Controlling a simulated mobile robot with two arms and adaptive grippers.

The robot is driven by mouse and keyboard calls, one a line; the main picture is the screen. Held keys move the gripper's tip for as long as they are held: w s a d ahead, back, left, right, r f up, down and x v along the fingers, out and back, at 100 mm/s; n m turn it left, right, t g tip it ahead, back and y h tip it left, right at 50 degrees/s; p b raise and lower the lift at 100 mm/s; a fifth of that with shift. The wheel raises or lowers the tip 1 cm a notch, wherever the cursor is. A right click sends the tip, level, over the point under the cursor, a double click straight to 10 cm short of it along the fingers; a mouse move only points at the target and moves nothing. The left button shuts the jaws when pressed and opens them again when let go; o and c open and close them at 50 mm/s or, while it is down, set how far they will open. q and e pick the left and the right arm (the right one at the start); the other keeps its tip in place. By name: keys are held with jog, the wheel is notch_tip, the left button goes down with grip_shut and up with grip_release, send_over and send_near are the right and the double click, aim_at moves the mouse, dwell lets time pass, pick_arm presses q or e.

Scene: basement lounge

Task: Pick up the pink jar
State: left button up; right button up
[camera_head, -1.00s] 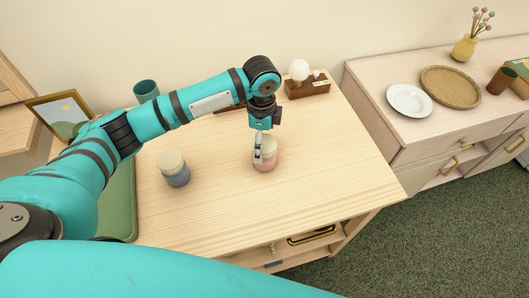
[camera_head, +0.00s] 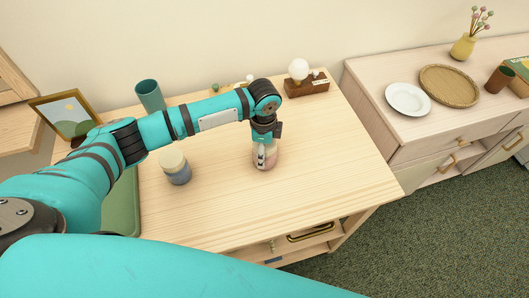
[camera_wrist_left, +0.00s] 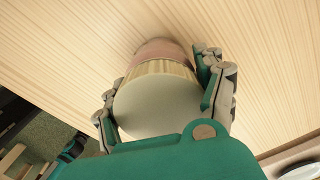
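The pink jar (camera_head: 271,158) stands upright on the wooden table. My left gripper (camera_head: 262,163) is over it from above and hides part of it. In the left wrist view the jar's pink body (camera_wrist_left: 162,49) and broad pale lid (camera_wrist_left: 158,105) lie between the two fingers of my left gripper (camera_wrist_left: 159,66). The fingers are spread, one on each side of the jar; firm contact is not visible. My right gripper is not in view.
A blue-grey jar (camera_head: 178,175) with a pale lid stands left of the pink jar. A teal cup (camera_head: 149,95), a picture frame (camera_head: 66,115) and a wooden block with a white bulb (camera_head: 299,70) stand farther back. The table (camera_head: 330,165) is clear to the right.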

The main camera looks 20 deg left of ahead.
pick_arm(q)
jog(key=c, duration=0.6)
jog(key=shift+r, duration=0.15)
jog(key=shift+c, duration=0.2)
